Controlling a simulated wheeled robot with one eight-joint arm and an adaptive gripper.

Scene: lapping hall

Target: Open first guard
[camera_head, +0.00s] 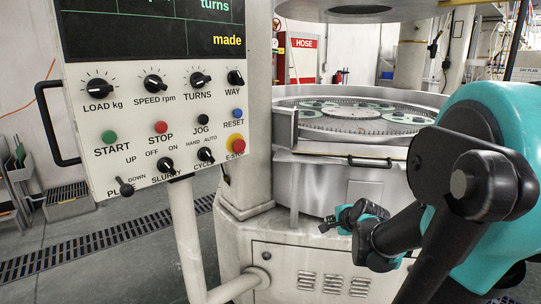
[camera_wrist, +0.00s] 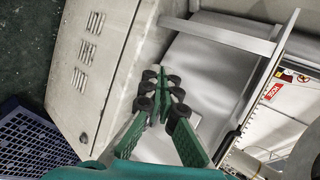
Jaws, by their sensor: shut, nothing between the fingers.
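The lapping machine (camera_head: 330,200) stands ahead with its round table (camera_head: 350,115) on top. A low front guard with a black bar handle (camera_head: 370,162) runs along the table's front edge; I cannot tell exactly how far the guard reaches. My gripper (camera_head: 342,217) is in front of the machine's silver side, below and left of the handle, apart from it. In the wrist view, the green fingers with black pads (camera_wrist: 165,92) are together with nothing between them, over bare metal. A dark bar, perhaps the handle, shows right of the fingers, partly hidden.
The control panel (camera_head: 150,110) with knobs and buttons stands at left on a pole. A vented cabinet (camera_head: 325,272) sits low in front. A blue crate (camera_wrist: 35,140) lies at lower left in the wrist view. A red HOSE sign (camera_head: 304,43) is behind. The floor at left has a grating.

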